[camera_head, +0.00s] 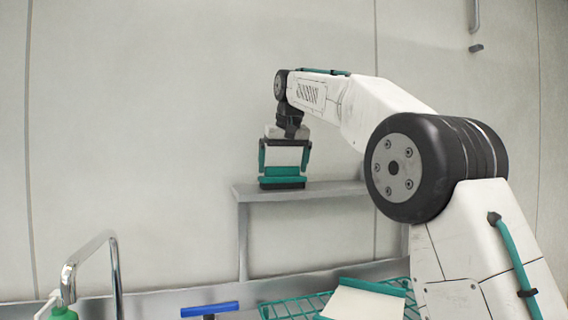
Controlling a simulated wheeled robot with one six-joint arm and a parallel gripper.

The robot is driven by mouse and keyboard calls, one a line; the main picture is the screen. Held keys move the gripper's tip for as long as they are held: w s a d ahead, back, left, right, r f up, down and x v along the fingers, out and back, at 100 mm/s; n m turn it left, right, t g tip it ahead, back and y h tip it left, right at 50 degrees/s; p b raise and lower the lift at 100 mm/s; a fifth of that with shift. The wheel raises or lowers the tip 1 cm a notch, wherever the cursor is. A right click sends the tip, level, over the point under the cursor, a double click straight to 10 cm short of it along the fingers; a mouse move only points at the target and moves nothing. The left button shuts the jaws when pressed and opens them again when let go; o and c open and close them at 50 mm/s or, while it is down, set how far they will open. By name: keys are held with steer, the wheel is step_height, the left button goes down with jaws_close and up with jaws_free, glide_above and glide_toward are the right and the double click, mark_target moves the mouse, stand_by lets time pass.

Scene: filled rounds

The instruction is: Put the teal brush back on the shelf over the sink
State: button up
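The teal brush (282,182) has a teal body and a dark underside. It is level at the left end of the grey shelf (325,189), at the shelf top. Whether its full weight rests there I cannot tell. My gripper (284,168) points straight down over it. Its two fingers sit at the left and right of the brush's narrower upper part, with no clear gap, so it looks shut on the brush. The fingertips are small in this view, and a pale surface shows between the fingers.
Below stand a chrome tap (112,262), a green bottle (62,314) with a white pump and a blue-handled tool (210,309). A teal wire rack (283,307) holds a white board with teal edges (362,303). The shelf right of the brush is bare until my arm hides it.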

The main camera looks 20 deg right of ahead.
steer(key=v, duration=0.7)
steer(key=s+d+f, duration=0.1)
steer(key=s+f, duration=0.1)
steer(key=s, duration=0.8)
steer(key=s+d+f+g, duration=0.2)
steer(key=s+f+g, duration=0.1)
steer(key=s+f, duration=3)
steer(key=shift+s+d+f, duration=0.15)
steer(key=shift+s+f, duration=0.25)
steer(key=shift+s, duration=0.8)
